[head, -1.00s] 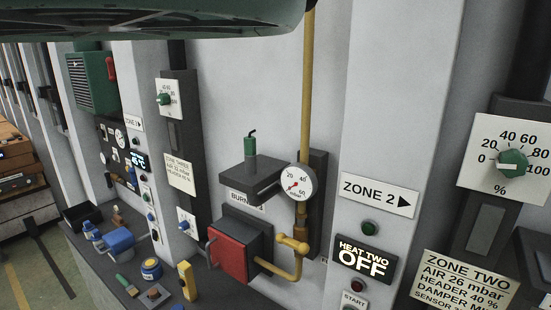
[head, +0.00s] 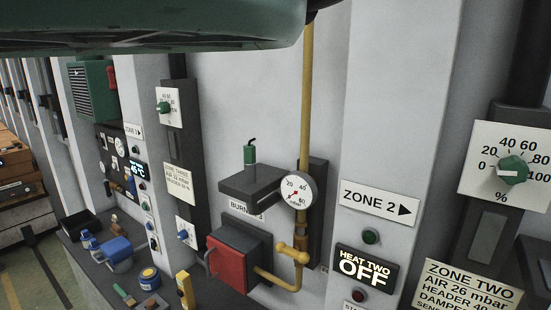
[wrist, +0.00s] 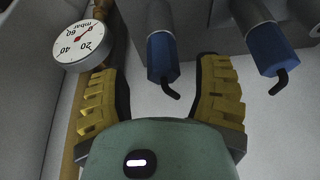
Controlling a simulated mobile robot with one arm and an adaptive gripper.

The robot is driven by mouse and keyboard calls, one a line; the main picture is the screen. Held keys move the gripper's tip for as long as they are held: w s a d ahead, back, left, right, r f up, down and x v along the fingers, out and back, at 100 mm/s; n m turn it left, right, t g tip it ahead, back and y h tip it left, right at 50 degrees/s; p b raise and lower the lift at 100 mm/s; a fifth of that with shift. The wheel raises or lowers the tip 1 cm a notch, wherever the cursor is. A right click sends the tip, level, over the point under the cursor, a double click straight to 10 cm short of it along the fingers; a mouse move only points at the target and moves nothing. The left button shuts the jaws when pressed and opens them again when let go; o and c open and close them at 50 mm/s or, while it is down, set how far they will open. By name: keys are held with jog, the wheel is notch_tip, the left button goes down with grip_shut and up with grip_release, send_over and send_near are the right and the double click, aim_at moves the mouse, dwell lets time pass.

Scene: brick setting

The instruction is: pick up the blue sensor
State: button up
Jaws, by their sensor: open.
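In the wrist view a blue sensor (wrist: 163,56) with a grey upper body and a short black cable end hangs in the gap between my fingers. A second blue sensor (wrist: 266,48) of the same kind is to the right, outside the right finger. My gripper (wrist: 159,70) has yellow ribbed fingers spread apart on either side of the first sensor, with nothing gripped. How far the sensor reaches between the pads is hard to tell. In the head view neither blue sensor nor my fingers can be made out.
A pressure gauge (wrist: 83,45) is close to the left finger in the wrist view; a gauge (head: 298,190) also shows in the head view. A green sensor (head: 249,154) stands on a dark bracket (head: 252,183). A yellow pipe (head: 307,100) runs up the wall. Small items crowd the left bench.

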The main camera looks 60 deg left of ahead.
jog(key=shift+w+a+f+p, duration=0.3)
jog(key=shift+f+p, duration=0.15)
jog(key=shift+p, duration=0.6)
jog(key=shift+p+x, duration=0.9)
jog(key=shift+p, duration=0.2)
jog(key=shift+f, duration=0.3)
jog(key=shift+o, duration=0.3)
grip_shut()
